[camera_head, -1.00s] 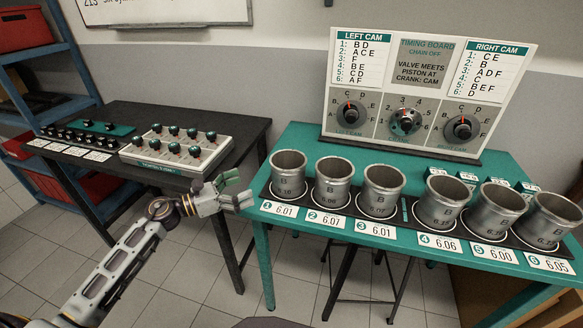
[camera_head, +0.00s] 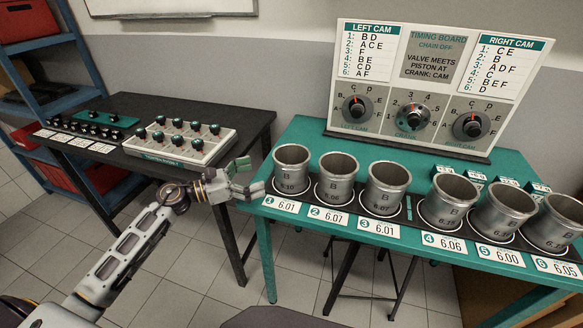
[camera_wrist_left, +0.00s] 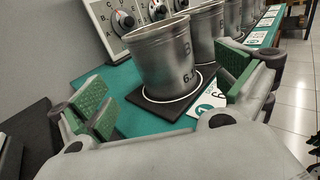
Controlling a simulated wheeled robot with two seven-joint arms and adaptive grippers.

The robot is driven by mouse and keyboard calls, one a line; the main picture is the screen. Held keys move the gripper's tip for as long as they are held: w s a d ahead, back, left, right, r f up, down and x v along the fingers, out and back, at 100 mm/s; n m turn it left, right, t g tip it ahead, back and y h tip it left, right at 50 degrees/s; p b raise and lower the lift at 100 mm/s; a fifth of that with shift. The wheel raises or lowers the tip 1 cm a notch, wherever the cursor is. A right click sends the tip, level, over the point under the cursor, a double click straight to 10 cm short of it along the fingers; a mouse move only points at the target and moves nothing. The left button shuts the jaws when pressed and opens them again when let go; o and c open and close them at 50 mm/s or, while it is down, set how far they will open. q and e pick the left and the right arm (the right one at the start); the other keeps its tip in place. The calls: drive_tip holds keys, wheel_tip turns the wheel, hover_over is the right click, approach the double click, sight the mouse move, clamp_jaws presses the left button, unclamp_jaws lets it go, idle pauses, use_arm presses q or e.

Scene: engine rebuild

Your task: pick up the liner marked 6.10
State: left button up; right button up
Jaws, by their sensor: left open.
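The liner marked 6.10 (camera_head: 292,170) is a grey metal cylinder, upright in the leftmost place of the row, behind the card reading 1 and 6.01. In the left wrist view this liner (camera_wrist_left: 163,62) stands between and beyond the fingers, its mark partly readable as 6.1. My left gripper (camera_head: 250,177) is open and empty, just left of this liner at the table's left edge. Its green-padded fingers show at both sides of the left wrist view (camera_wrist_left: 168,95); no contact with the liner is visible. My right gripper is not in view.
Several similar liners stand to the right, the nearest (camera_head: 337,179) close beside. A timing board (camera_head: 430,85) with dials stands behind on the green table (camera_head: 300,135). A dark table (camera_head: 240,110) at left holds a tray of knobbed parts (camera_head: 180,155). A floor gap separates the tables.

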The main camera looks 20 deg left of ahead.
sight(277, 168)
use_arm(q)
drive_tip(key=shift+x, duration=2.2)
drive_tip(key=shift+p+x, duration=0.35)
drive_tip(key=shift+x, duration=0.55)
drive_tip(key=shift+w+d, duration=0.25)
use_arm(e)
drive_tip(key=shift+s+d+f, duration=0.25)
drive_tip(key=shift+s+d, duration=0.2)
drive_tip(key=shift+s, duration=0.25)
use_arm(q)
drive_tip(key=shift+d, duration=0.1)
